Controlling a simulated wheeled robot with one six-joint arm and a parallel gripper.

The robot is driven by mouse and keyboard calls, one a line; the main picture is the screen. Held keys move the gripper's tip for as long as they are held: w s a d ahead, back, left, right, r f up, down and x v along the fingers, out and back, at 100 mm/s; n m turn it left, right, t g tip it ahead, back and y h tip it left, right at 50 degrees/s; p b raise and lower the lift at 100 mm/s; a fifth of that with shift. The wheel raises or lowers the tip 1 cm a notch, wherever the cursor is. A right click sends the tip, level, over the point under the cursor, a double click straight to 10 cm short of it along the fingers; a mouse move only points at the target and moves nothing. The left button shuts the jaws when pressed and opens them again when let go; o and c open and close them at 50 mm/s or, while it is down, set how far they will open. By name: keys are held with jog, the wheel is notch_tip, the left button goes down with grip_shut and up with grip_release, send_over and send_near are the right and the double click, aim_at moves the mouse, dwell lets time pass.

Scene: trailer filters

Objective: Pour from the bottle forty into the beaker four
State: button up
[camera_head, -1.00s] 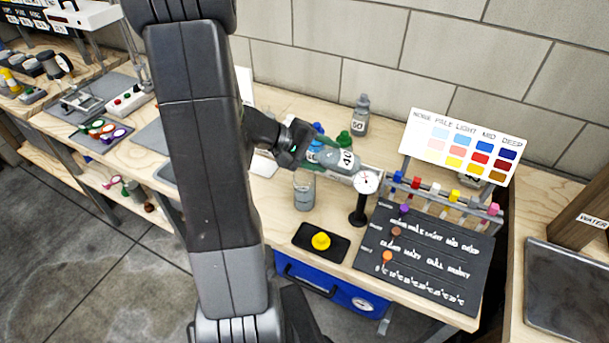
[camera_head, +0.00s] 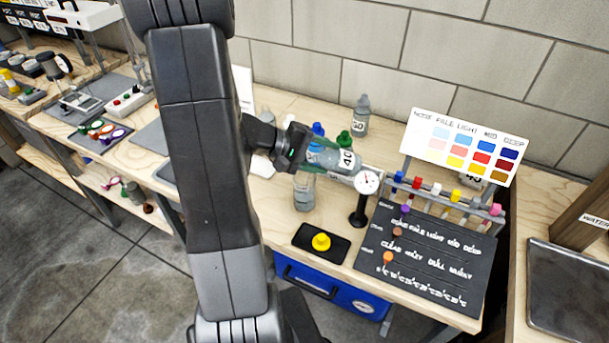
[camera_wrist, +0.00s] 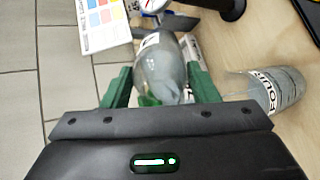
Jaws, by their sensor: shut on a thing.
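The bottle forty (camera_head: 328,158), grey and translucent with a white "40" label, is held lying well over on its side above the bench. It also shows in the wrist view (camera_wrist: 160,62). My gripper (camera_wrist: 160,86) is shut on it, with a green finger on each side. The beaker four (camera_head: 304,195), clear with grey content low in it, stands upright on the bench just below and left of the bottle in the head view. Its "FOUR" label shows at the right in the wrist view (camera_wrist: 284,88). I cannot tell whether liquid is flowing.
A dial gauge on a black stand (camera_head: 361,200) is close right of the bottle. Another grey bottle (camera_head: 361,116) and blue- and green-capped bottles stand behind. A black pad with a yellow knob (camera_head: 321,242) lies in front. A colour chart (camera_head: 463,145) and tube rack are right.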

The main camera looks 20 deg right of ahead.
jog(key=shift+a+r+h, duration=0.1)
jog(key=shift+r+h, duration=0.05)
jog(key=shift+h, duration=0.85)
dwell(0.9)
jog(key=shift+w+a+r+g+h+b, duration=0.15)
jog(key=shift+a+g+h+b, duration=0.5)
jog(key=shift+b, duration=1.45)
dwell(0.3)
jog(key=shift+d+r+h, duration=0.1)
jog(key=shift+r+h, duration=0.1)
jog(key=shift+h, duration=0.15)
